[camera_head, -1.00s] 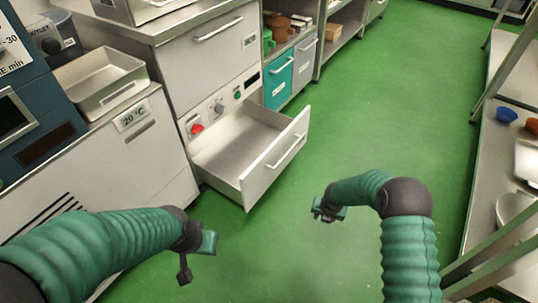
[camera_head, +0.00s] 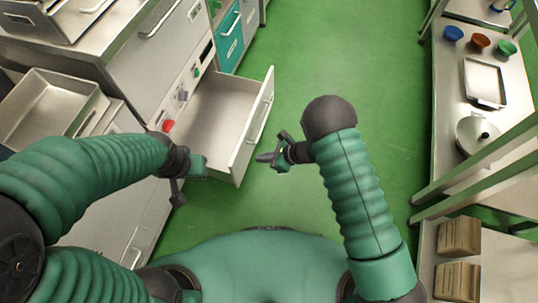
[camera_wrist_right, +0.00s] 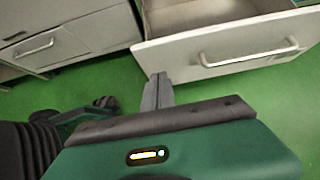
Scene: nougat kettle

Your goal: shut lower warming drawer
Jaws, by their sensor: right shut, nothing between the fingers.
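The lower warming drawer (camera_head: 212,115) is pulled well out of the grey cabinet and looks empty. Its front panel with a bar handle (camera_head: 258,120) faces right. In the right wrist view the drawer front (camera_wrist_right: 228,47) and its handle fill the upper right. My right gripper (camera_head: 264,158) is shut and empty, just right of the drawer front's near end, with a small gap visible. It also shows in the right wrist view (camera_wrist_right: 157,92), below the handle's left end. My left gripper (camera_head: 200,166) is left of the drawer's near corner; its jaw state is unclear.
Red knob (camera_head: 168,126) and other controls sit on the cabinet face beside the drawer. A teal drawer unit (camera_head: 229,40) stands beyond. A steel table (camera_head: 449,120) with bowls and a lidded pan runs along the right. Green floor (camera_head: 330,60) between is clear.

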